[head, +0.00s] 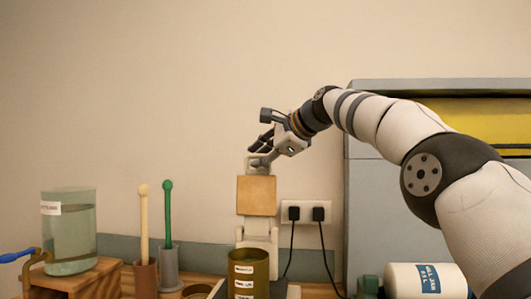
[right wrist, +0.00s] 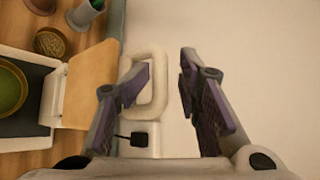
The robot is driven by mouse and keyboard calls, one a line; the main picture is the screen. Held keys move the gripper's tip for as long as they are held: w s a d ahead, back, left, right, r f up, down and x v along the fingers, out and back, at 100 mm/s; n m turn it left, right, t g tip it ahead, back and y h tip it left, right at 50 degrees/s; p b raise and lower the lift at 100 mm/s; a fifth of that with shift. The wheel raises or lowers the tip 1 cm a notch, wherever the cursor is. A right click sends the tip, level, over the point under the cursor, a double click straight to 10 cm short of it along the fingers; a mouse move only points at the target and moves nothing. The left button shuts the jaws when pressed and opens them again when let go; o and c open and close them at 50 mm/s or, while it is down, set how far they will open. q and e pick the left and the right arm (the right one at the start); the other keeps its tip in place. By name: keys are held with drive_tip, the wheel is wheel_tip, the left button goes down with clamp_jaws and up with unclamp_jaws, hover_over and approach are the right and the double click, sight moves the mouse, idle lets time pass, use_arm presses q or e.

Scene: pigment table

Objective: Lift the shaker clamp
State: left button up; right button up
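The shaker clamp (head: 256,196) is a tan plate with a pale loop handle (head: 252,160) at its top. It stands upright above a white shaker base (head: 257,236). In the right wrist view the clamp plate (right wrist: 88,82) is at the left and its handle (right wrist: 160,88) is under my fingers. My right gripper (head: 261,151) is open at the handle; its fingers also show in the right wrist view (right wrist: 166,76). One finger overlaps the handle's left side; the other is apart, to its right. Contact cannot be told. My left gripper is not in view.
A labelled olive canister (head: 248,272) stands in front of the shaker. A glass tank (head: 70,240) and two upright tools, cream (head: 143,222) and green (head: 167,215), stand left. A socket with plugs (head: 306,213), a grey cabinet (head: 365,215) and a white bottle (head: 405,280) are right.

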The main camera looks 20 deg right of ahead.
drive_tip(key=v, duration=0.7)
